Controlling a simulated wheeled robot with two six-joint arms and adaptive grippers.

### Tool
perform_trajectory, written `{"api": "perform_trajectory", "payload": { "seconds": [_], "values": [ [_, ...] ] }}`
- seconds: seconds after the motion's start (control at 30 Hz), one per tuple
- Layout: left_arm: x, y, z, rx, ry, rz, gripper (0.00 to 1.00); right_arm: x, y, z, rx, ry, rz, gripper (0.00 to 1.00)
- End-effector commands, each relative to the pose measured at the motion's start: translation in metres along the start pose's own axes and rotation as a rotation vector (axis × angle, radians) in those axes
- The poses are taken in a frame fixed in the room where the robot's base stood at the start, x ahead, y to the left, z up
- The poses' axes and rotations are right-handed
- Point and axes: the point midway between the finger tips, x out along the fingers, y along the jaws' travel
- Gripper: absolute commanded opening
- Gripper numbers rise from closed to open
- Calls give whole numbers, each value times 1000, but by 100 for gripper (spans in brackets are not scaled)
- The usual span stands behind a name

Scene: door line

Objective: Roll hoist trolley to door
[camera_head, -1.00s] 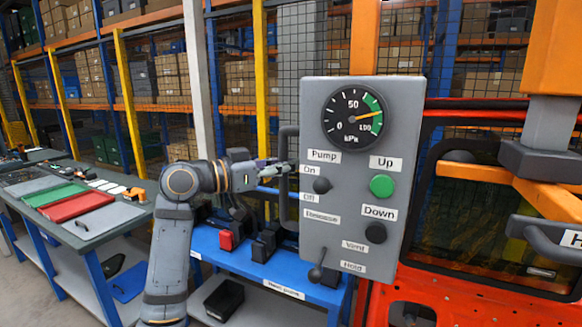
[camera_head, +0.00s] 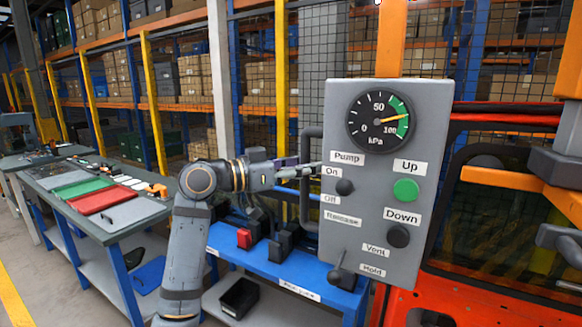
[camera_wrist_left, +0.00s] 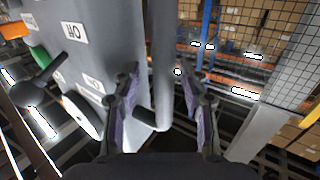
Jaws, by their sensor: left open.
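The hoist trolley's grey control panel (camera_head: 350,245) stands right of centre in the head view, under an orange post (camera_head: 391,40). It has a gauge (camera_head: 380,122) with its needle in the green zone, a green Up button (camera_head: 405,190) and a dark Down button (camera_head: 398,236). A grey handle bar (camera_head: 306,205) runs along its left side. My left gripper (camera_head: 305,170) is at this bar. In the wrist view the open fingers (camera_wrist_left: 160,88) have the upright bar (camera_wrist_left: 163,40) between them; contact is unclear. A red-orange door-like frame (camera_head: 480,283) with a dark window is at the right.
A blue bench (camera_head: 222,240) with dark fixtures and a red block (camera_head: 244,238) stands behind my left arm. A long table (camera_head: 128,222) with green and red panels is at the left. Mesh fencing and racks with boxes (camera_head: 190,75) fill the back. Floor shows at the lower left.

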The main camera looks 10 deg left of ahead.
Motion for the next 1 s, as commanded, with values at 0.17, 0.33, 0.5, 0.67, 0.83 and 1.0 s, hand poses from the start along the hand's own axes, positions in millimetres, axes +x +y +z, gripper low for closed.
{"api": "perform_trajectory", "payload": {
  "seconds": [0.17,0.33,0.5,0.67,0.83,1.0],
  "values": [
    [-39,-2,2,6,-6,-8,43,0,-2,0,1,0,-3,41],
    [-78,-1,2,6,-7,-7,43,0,-3,0,1,-1,-3,41],
    [-102,-1,1,3,-4,-4,43,0,-3,0,1,-1,-4,41],
    [-112,0,0,2,-1,-1,43,0,-4,0,1,-1,-4,41],
    [-114,1,0,1,0,0,43,0,-4,0,1,-1,-4,41],
    [-114,1,0,1,0,0,43,0,-4,0,1,-1,-4,41]
  ]
}}
